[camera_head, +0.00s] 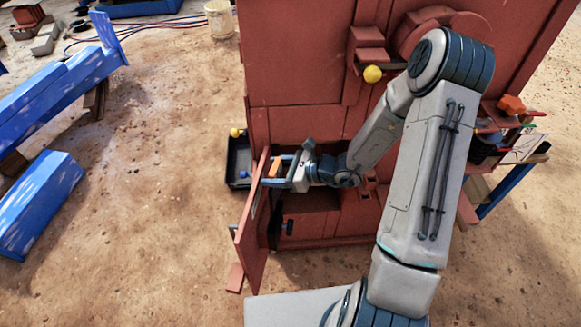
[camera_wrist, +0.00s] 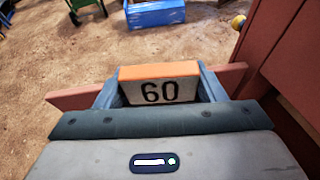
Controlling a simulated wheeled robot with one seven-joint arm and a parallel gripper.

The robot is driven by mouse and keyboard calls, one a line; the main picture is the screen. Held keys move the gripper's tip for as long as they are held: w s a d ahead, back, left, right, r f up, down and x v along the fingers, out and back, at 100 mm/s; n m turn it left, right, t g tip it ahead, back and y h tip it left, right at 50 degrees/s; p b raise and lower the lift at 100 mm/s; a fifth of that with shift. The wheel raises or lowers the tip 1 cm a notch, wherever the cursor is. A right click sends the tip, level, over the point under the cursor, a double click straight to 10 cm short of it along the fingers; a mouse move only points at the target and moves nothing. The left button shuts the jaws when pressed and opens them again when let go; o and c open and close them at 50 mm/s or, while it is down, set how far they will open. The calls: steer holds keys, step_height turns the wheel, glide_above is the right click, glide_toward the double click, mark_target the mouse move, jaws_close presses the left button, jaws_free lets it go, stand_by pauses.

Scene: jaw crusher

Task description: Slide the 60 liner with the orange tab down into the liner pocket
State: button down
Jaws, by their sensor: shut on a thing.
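The 60 liner (camera_wrist: 160,91) shows in the wrist view as a pale face with a black "60" under an orange tab (camera_wrist: 158,70). My gripper (camera_wrist: 160,84) is shut on it, with one blue-grey finger on each side. In the head view the orange tab (camera_head: 276,167) shows between the fingers of my gripper (camera_head: 279,171), beside the top of the open red door (camera_head: 252,235). The liner's lower part is hidden. A dark opening (camera_head: 308,200) in the red crusher lies below my gripper. I cannot tell where the liner pocket is or whether the liner touches it.
The red crusher body (camera_head: 300,75) stands behind my gripper. A black tray (camera_head: 238,160) lies on the ground to its left. A bench with tools (camera_head: 515,135) stands at the right. Blue beams (camera_head: 60,95) lie at the far left, with bare ground between.

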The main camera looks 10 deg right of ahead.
steer(key=shift+s+a+r+n+g+y, duration=0.35)
steer(key=shift+s+a+n+g, duration=0.1)
steer(key=shift+a+n+g, duration=0.2)
steer(key=shift+d, duration=0.1)
